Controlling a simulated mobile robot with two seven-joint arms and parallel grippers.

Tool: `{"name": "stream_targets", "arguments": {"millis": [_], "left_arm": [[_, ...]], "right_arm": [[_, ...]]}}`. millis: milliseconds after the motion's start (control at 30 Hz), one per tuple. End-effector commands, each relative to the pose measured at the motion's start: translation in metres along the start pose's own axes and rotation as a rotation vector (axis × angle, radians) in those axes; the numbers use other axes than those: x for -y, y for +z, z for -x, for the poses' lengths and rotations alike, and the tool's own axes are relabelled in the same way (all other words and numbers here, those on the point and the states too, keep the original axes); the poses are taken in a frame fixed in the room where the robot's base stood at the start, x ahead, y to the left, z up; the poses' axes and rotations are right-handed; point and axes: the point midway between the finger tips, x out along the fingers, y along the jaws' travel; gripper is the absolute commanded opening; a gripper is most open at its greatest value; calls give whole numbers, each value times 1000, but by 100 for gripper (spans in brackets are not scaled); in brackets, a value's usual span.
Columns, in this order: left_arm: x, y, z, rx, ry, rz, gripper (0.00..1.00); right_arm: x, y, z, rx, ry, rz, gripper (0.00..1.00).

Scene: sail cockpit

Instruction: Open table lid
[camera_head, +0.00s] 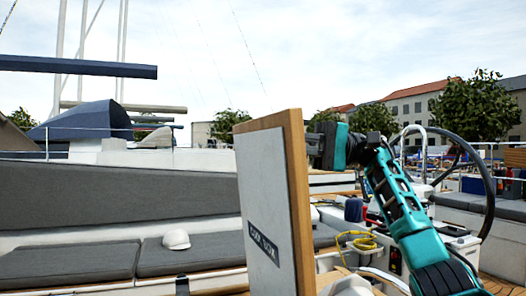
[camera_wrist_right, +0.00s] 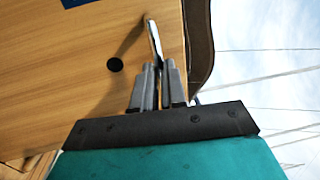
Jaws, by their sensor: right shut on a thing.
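The table lid (camera_head: 262,190) stands nearly upright in the middle of the head view, with a white face, a wooden edge and a dark lettered label. In the right wrist view its wooden surface (camera_wrist_right: 80,60) fills the left side, with a round black spot on it. My right gripper (camera_head: 314,147) is at the right side of the lid, near its top. In the wrist view its fingers (camera_wrist_right: 157,68) are shut on a thin metal piece (camera_wrist_right: 154,38) by the lid's edge. The exact contact is partly hidden by the fingers. My left gripper is out of view.
A grey-cushioned bench (camera_head: 70,265) runs along the left, with a white cap-like item (camera_head: 176,240) on it. A yellow rope (camera_head: 362,242) and a steering wheel (camera_head: 488,190) are at the right. The lid hides what lies behind it.

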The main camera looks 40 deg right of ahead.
Motion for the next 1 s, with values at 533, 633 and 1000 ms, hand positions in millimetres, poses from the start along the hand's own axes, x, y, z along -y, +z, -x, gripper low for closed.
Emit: {"name": "stream_targets", "arguments": {"millis": [533,633,1000], "left_arm": [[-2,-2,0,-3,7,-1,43],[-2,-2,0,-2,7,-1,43],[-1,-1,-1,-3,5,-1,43]], "right_arm": [[3,0,21,-3,-59,2,0],[3,0,21,-3,-59,2,0],[1,0,20,0,-54,0,37]]}}
